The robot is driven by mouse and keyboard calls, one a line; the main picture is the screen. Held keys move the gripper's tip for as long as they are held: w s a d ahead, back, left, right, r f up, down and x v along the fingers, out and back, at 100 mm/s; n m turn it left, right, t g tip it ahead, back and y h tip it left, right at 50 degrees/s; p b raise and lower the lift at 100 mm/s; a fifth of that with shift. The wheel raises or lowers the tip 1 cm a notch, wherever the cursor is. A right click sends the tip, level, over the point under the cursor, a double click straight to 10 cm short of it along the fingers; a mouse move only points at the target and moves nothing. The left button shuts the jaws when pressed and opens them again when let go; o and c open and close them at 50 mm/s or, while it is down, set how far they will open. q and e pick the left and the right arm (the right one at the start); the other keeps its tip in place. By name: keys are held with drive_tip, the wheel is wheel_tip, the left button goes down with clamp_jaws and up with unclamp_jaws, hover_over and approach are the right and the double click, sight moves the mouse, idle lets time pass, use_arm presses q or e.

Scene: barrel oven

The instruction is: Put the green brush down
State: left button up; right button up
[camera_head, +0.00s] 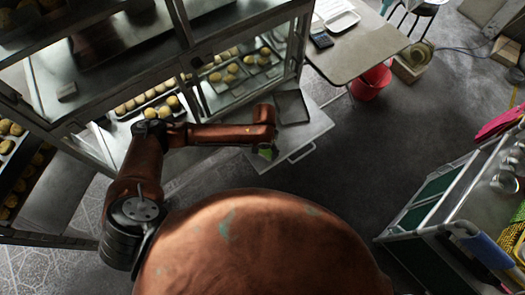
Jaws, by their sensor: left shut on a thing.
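My left arm reaches in from the left, bent at the elbow, with its far end over a pale metal shelf (308,134). My left gripper (266,147) points down there and is mostly hidden by the wrist. It is shut on the green brush (267,154), of which only a small green part shows below the wrist. I cannot tell whether the brush touches the shelf. My right gripper is out of view.
A dark tray (292,107) lies on the shelf beside my wrist. A glass-sided rack with trays of buns (228,74) stands behind. A table (362,48), a red bucket (372,82) and a cart (440,205) are to the right. The middle floor is clear.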

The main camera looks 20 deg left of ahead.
sight(262, 151)
use_arm(q)
drive_tip(key=shift+w+a+f, duration=0.2)
drive_tip(key=shift+a+f, duration=0.05)
drive_tip(key=shift+f, duration=0.15)
drive_tip(key=f, duration=0.1)
drive_tip(key=f+b, duration=0.1)
drive_tip(key=f, duration=0.1)
drive_tip(key=shift+w+a+f+b, duration=0.2)
drive_tip(key=shift+f+b, duration=0.1)
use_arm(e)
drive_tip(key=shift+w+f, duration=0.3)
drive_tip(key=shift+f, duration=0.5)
use_arm(q)
drive_tip(key=shift+r, duration=0.1)
drive_tip(key=o, duration=1)
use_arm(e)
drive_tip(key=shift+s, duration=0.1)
